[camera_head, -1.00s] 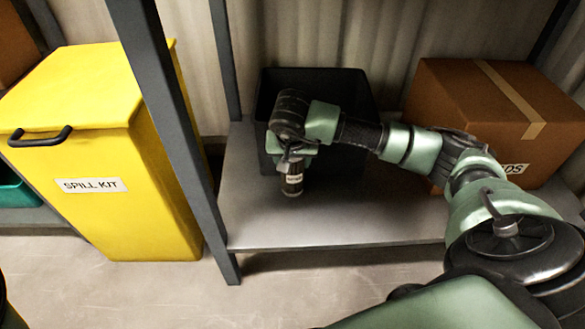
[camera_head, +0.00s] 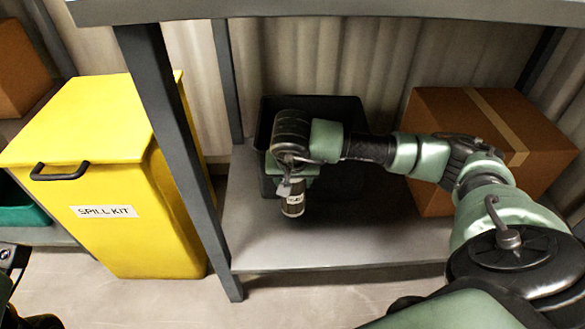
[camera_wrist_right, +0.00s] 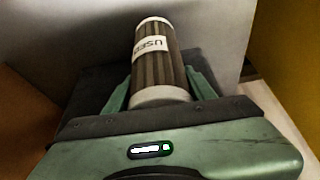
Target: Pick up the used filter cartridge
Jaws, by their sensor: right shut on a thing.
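The used filter cartridge (camera_head: 292,199) is a small dark, ribbed cylinder with pale ends and a white label. My right gripper (camera_head: 291,186) is shut on it and holds it upright or nearly so, in front of the black bin. In the right wrist view the cartridge (camera_wrist_right: 158,65), its label reading "USE" in part, stands between the green fingers of my right gripper (camera_wrist_right: 160,92). I cannot tell for sure whether its lower end is clear of the shelf. Part of a dark arm shows at the lower left edge, but my left gripper is not clearly seen.
A black bin (camera_head: 345,108) stands on the grey shelf (camera_head: 330,245) behind my right gripper. A cardboard box (camera_head: 455,110) is at the right. A shelf post (camera_head: 180,130) stands left, beside the yellow spill kit bin (camera_head: 150,220). The shelf's front is clear.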

